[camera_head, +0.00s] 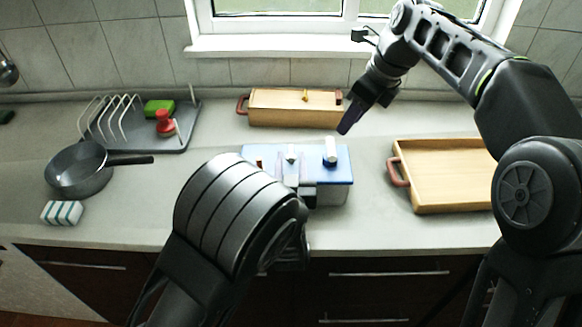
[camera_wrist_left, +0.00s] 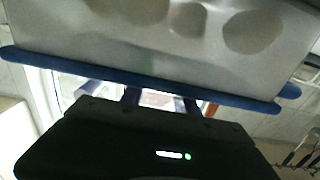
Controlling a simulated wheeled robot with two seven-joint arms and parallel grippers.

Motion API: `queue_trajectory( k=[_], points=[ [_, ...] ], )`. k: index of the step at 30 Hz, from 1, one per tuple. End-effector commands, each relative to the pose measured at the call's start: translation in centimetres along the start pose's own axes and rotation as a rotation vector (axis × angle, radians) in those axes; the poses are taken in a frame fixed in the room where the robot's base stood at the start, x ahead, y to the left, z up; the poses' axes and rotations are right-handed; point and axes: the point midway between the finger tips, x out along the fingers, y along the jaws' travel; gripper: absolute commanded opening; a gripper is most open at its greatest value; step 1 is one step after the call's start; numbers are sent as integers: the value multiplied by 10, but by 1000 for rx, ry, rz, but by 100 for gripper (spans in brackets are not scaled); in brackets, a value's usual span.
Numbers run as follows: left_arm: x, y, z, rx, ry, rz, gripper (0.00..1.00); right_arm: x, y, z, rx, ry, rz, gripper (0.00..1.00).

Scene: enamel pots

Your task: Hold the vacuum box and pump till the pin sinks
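The vacuum box (camera_head: 336,195) stands on the counter, with a grey body and a blue lid. Its body and lid edge fill the top of the left wrist view (camera_wrist_left: 150,82). A small white cone (camera_head: 291,152) and a small red piece (camera_head: 259,163) are further left; I cannot tell which is the pin. My left gripper (camera_head: 292,172) is at the box's front, its two fingers apart; contact is unclear. My right gripper (camera_head: 345,127) hangs above and behind the pump, apart from it; its finger gap is hidden.
A wooden box (camera_head: 295,112) with red handles lies behind, by the window. A wooden tray (camera_head: 450,175) is at right. At left are a pan (camera_head: 80,172), a dish rack (camera_head: 150,135) and a striped sponge (camera_head: 62,212). The counter between pan and box is clear.

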Motion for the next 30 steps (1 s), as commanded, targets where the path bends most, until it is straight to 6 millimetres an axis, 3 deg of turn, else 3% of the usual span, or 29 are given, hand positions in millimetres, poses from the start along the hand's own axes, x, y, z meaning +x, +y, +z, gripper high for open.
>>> queue_trajectory(
  k=[6,19,30],
  points=[
    [0,0,0,0,0,0,35,0,0,0,0,0,0,36],
    [0,0,0,0,0,0,0,0,0,0,0,0,0,36],
    [0,0,0,0,0,0,0,0,0,0,0,0,0,36]
  ],
)
